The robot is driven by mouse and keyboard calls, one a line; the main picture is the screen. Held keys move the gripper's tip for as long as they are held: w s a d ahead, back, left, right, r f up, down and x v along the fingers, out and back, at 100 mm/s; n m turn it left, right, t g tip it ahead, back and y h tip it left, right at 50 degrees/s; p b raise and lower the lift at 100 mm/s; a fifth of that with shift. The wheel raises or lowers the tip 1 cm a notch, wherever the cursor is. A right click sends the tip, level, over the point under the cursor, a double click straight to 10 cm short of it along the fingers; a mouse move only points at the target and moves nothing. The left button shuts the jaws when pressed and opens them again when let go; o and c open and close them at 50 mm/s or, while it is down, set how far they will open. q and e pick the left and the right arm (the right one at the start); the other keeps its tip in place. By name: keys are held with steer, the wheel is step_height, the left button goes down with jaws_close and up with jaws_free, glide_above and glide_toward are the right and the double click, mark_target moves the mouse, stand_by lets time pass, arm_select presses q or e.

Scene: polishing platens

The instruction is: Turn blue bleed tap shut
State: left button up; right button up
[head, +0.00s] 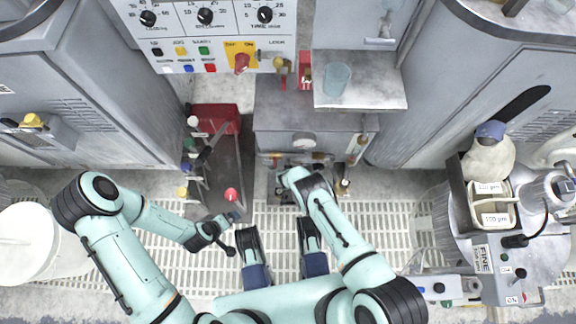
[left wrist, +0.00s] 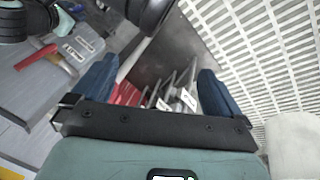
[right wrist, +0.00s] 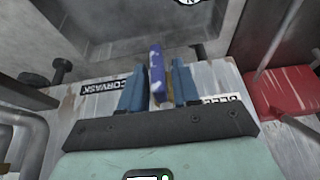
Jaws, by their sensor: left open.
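The blue bleed tap (right wrist: 156,72) shows in the right wrist view as an upright blue handle with pale worn patches, in front of a grey metal face. A label beginning "BLEE" (right wrist: 222,99) is to its right, partly hidden. In the head view this gripper (head: 284,184) is at the low front of the central cabinet, and the tap cannot be made out there. My left gripper (left wrist: 156,88) is open and empty, beside a rack of levers.
A dark rack with several coloured-knob levers (head: 205,160) and a red box (head: 216,118) stand left of the central cabinet (head: 290,115). A "CORVASK" label (right wrist: 105,85) is left of the tap. A white bucket (head: 40,245) stands far left. Grating floor (head: 180,275) is open below.

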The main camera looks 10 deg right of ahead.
jaws_close()
arm_select(q)
steer(key=shift+s, duration=0.1)
arm_select(e)
steer(key=y+p, duration=0.2)
steer(key=p, duration=0.1)
steer(key=shift+s+d+m+t+y, duration=0.1)
steer(key=shift+d+m+t+y, duration=0.1)
steer(key=shift+m+t+y, duration=0.15)
steer(key=shift+y+p, duration=0.25)
steer(key=shift+p, duration=0.1)
arm_select(q)
steer(key=shift+g+h, duration=0.4)
steer(key=shift+g, duration=0.3)
steer(key=shift+s+d+r+b, duration=0.15)
steer(key=shift+s+d+r, duration=0.3)
steer(key=shift+s, duration=0.25)
steer(key=shift+s+d+r+b, duration=0.15)
steer(key=shift+s+d+r, duration=0.15)
steer(key=shift+s+r, duration=0.3)
steer(key=shift+s+d+r+b, duration=0.15)
steer(key=shift+s+d+r, duration=0.25)
steer(key=shift+s, duration=0.4)
arm_select(e)
steer(key=shift+f+m+t+y, duration=0.15)
steer(key=shift+m+t+y, duration=0.3)
steer(key=shift+y, duration=1.25)
